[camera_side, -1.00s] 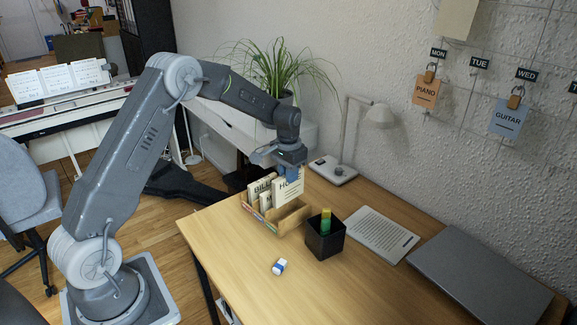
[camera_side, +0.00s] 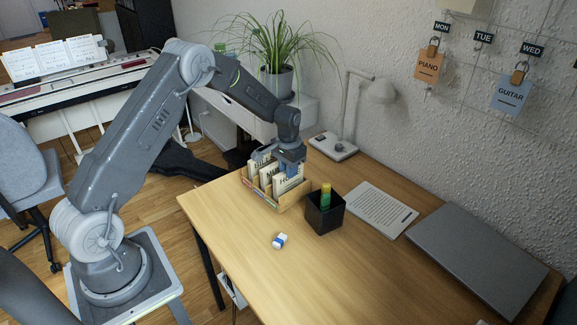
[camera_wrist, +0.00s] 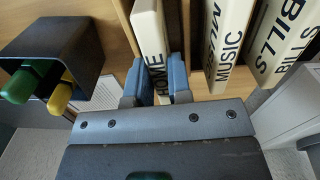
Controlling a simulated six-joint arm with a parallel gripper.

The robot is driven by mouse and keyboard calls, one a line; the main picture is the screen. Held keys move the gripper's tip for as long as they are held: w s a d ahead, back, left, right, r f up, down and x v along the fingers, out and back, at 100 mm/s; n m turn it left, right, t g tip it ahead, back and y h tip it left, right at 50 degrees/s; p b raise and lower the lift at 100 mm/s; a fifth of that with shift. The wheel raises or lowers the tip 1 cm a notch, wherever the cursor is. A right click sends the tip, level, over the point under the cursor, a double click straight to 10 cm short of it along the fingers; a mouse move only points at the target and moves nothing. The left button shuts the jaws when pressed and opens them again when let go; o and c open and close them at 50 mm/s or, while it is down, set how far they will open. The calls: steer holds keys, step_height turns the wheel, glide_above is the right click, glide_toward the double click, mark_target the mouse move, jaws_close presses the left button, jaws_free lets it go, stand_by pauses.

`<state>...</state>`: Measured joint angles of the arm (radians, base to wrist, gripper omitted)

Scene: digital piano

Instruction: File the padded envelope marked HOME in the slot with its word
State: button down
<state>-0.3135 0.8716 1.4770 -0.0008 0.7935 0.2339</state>
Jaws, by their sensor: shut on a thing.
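My gripper (camera_side: 290,168) is shut on the padded envelope marked HOME (camera_wrist: 151,35), a cream envelope with dark letters. In the wrist view my gripper's blue fingers (camera_wrist: 156,82) are on either side of it. The envelope stands upright, low in the right-hand slot of the wooden sorter (camera_side: 262,200) in the side view. Whether it touches the slot floor is hidden. The envelopes marked MUSIC (camera_wrist: 228,42) and BILLS (camera_wrist: 286,40) stand in the other slots. The slot labels on the sorter's front are too small to read.
A black pen cup (camera_side: 325,214) with green and yellow items stands close to the right of the sorter. A blue and white eraser (camera_side: 279,240), a printed sheet (camera_side: 368,208), a laptop (camera_side: 478,258) and a lamp (camera_side: 335,146) are on the desk. The front of the desk is mostly clear.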

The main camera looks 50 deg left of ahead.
steer(key=c, duration=1)
jaws_free()
steer(key=shift+r, duration=2.5)
step_height(320, 180, up, 14)
steer(key=shift+f, duration=0.1)
